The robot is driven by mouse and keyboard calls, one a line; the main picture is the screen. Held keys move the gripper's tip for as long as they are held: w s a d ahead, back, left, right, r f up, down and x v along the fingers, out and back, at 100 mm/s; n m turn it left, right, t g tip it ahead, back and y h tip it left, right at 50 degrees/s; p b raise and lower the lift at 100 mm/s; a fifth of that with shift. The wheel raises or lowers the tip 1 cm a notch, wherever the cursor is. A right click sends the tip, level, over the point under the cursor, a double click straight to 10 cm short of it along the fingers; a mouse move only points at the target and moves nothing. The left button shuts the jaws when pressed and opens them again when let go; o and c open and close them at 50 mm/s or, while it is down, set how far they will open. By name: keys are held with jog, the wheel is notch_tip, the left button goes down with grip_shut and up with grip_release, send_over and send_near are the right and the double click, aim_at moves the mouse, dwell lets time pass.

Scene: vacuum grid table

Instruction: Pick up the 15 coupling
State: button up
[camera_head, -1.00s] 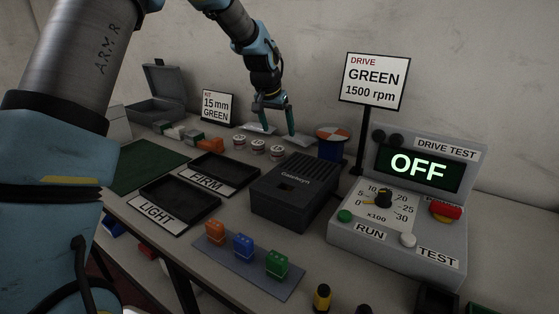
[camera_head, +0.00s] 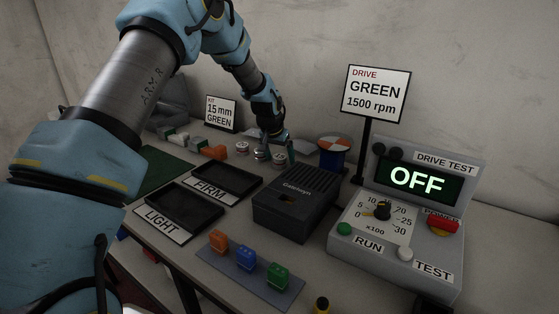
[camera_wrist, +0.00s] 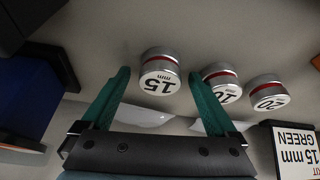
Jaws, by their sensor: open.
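The 15 mm coupling (camera_wrist: 160,73) is a short silver cylinder with a red band, standing on the table. In the wrist view it appears between the fingertips of my gripper (camera_wrist: 158,76), which is open with its two green fingers apart. I cannot tell whether the fingers are down level with it. In the head view my gripper (camera_head: 277,148) is low over the right end of the coupling row, partly hiding the 15 coupling (camera_head: 279,158). The 10 coupling (camera_wrist: 222,83) is close beside one finger, and the 20 coupling (camera_wrist: 268,93) stands farther along.
A black box (camera_head: 297,203) and the FIRM tray (camera_head: 226,180) stand in front of the couplings. A blue drum with an orange and white top (camera_head: 334,153) is to their right. The kit sign (camera_head: 221,113) reads 15 mm GREEN. The drive test panel (camera_head: 410,220) shows OFF.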

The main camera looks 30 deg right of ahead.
grip_shut()
dwell(0.7)
